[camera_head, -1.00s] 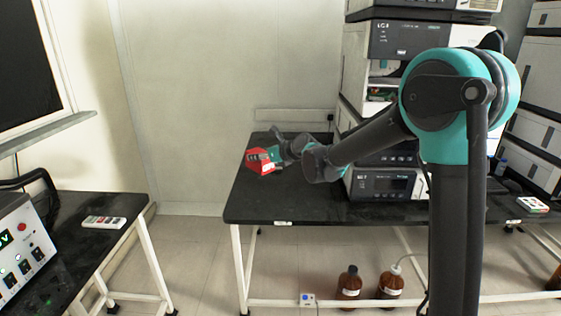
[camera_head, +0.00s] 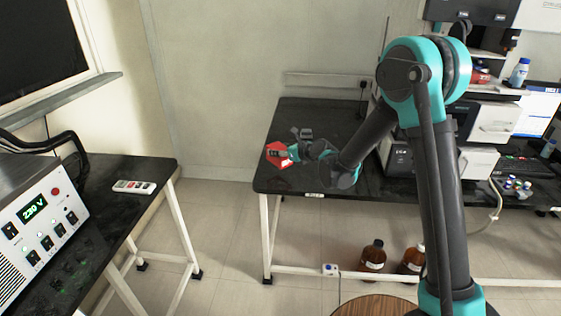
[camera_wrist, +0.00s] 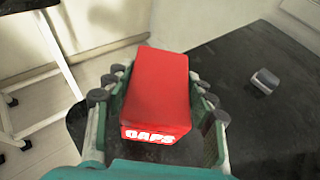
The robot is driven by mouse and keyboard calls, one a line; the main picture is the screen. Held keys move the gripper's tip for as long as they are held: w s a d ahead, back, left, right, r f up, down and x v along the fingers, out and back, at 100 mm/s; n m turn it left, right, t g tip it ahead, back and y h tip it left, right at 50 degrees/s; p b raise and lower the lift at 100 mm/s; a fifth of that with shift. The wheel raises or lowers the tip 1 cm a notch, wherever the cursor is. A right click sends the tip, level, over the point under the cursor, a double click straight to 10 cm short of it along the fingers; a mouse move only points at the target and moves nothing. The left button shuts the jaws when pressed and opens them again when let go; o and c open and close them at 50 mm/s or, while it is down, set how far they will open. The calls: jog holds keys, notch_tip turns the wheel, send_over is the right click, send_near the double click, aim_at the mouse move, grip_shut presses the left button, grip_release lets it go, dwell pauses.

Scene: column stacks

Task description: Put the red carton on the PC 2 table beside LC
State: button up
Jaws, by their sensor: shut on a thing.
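The red carton (camera_wrist: 158,88) is between the fingers of my gripper (camera_wrist: 155,105) in the wrist view, with white lettering on its near end. My gripper is shut on it. In the head view the red carton (camera_head: 279,154) shows at the end of my arm, over the left part of a black table (camera_head: 315,115). My gripper (camera_head: 288,152) partly covers it there. I cannot tell whether the carton touches the tabletop. Instruments stand on the right part of this table, partly hidden by my arm. I cannot read a table label.
A small grey object (camera_head: 303,133) lies on the black table behind the carton; it also shows in the wrist view (camera_wrist: 265,81). A power supply (camera_head: 45,215) and a remote-like object (camera_head: 134,187) are on the left table. Brown bottles (camera_head: 373,256) stand below the black table.

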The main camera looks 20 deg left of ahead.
jog(key=shift+f, duration=2.7)
jog(key=shift+f, duration=0.1)
jog(key=o, duration=1.2)
jog(key=shift+d+r, duration=0.15)
jog(key=shift+r, duration=0.05)
jog(key=v, duration=1.1)
jog(key=shift+s+d+r, duration=0.15)
jog(key=shift+s+d, duration=0.05)
jog(key=shift+d, duration=0.15)
jog(key=shift+d, duration=0.1)
